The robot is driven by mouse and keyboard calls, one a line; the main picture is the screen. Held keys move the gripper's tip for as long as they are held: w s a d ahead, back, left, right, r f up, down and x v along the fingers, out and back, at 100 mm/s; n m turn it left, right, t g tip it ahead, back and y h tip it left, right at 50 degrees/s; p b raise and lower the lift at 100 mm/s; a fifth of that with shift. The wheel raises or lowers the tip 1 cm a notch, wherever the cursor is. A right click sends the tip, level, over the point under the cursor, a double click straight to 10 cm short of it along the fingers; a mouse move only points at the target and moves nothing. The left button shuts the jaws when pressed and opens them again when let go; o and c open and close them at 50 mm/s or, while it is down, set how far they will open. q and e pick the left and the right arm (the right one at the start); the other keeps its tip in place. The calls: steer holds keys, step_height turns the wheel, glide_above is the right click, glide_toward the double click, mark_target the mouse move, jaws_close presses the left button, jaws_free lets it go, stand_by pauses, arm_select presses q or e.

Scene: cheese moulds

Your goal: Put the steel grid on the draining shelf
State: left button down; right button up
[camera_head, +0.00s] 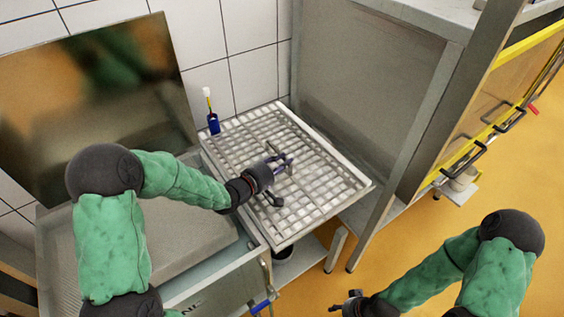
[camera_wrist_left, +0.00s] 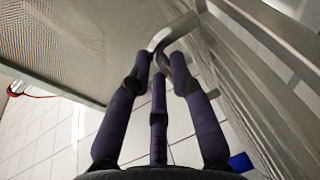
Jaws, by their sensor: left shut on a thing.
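The steel grid (camera_head: 318,180), a pale lattice of bars and cells, shows beside the sink in the head view, over the draining shelf. Its slats also show at the right of the left wrist view (camera_wrist_left: 245,75). I cannot tell whether the grid rests fully on the shelf, whose surface is mostly covered. My left gripper (camera_head: 283,165) is over the middle of the grid, shut on a metal bar of it. In the left wrist view the fingers (camera_wrist_left: 160,70) close around a bent bar. My right gripper (camera_head: 345,302) is low at the bottom of the head view, away from the grid.
A steel sink (camera_head: 160,245) lies left of the grid. A blue brush (camera_head: 212,122) stands at the grid's back left corner. A grey steel cabinet (camera_head: 365,90) stands behind and right. Open orange floor (camera_head: 400,255) lies at the lower right.

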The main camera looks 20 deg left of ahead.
arm_select(q)
steer(key=shift+w, duration=0.1)
steer(key=c, duration=1.1)
jaws_free()
steer(key=shift+f, duration=0.1)
steer(key=shift+s, duration=0.25)
steer(key=p+v, duration=0.2)
steer(key=v, duration=0.4)
steer(key=shift+s+a+r+p, duration=0.2)
steer(key=shift+s+a+p, duration=0.1)
steer(key=shift+s, duration=0.3)
